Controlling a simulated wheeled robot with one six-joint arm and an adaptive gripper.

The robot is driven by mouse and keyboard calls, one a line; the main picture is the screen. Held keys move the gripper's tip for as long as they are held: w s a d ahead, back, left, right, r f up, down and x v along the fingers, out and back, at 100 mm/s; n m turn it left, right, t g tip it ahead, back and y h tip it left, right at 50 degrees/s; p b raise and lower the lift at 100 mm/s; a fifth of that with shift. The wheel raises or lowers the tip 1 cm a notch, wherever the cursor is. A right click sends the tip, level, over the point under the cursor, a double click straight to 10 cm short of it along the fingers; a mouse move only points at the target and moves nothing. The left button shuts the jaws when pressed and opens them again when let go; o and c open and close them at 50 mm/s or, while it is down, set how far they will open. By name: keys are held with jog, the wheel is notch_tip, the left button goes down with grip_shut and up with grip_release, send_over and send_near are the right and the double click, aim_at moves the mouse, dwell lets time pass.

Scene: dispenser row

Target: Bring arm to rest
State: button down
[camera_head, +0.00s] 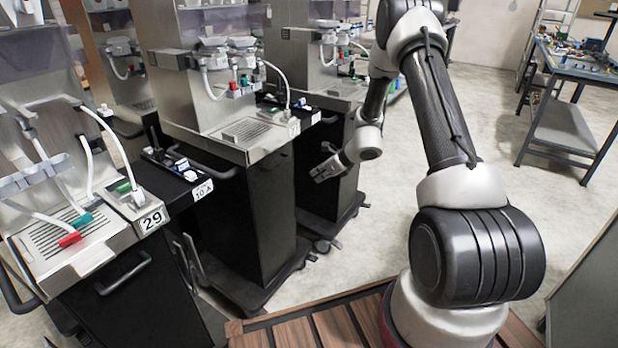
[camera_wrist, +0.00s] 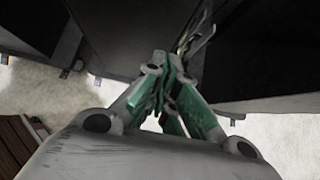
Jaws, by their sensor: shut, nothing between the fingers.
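My gripper (camera_head: 325,169) is at the end of my arm, left of centre in the head view, beside the dark cabinet of a dispenser. In the wrist view my gripper (camera_wrist: 168,68) shows green fingers that are shut with nothing between them. My arm rises from its base at the lower right, bends at the top and reaches down to the left. The gripper is apart from the dispensers' trays, below their top level.
A dispenser marked 29 (camera_head: 110,270) stands at the near left, with several more in a row behind it. A middle dispenser's black cabinet (camera_head: 265,205) is left of my gripper. A workbench (camera_head: 570,68) stands at the far right. Pale floor (camera_head: 500,130) is clear between.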

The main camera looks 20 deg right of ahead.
jog(key=s+a+r+n+g+y, duration=0.1)
jog(key=s+r+n+g, duration=0.15)
jog(key=s+n, duration=0.45)
jog(key=s+r+n+g+y, duration=0.1)
jog(key=s+r+n+g, duration=0.15)
jog(key=s+n, duration=0.45)
jog(key=s+d+r+n+h, duration=0.2)
jog(key=s+r+n, duration=0.2)
jog(key=s+r, duration=0.5)
jog(key=s+d+r+n+t+h, duration=0.1)
jog(key=s+r+n+h, duration=0.2)
jog(key=s+r, duration=0.7)
jog(key=s+d+r+n+t+h, duration=0.1)
jog(key=s+d+r+n+h, duration=0.1)
jog(key=s+r+n, duration=0.5)
notch_tip(320, 180, up, 4)
jog(key=shift+s+d+r+h, duration=0.2)
jog(key=shift+s+d+h, duration=0.15)
jog(key=shift+s, duration=0.85)
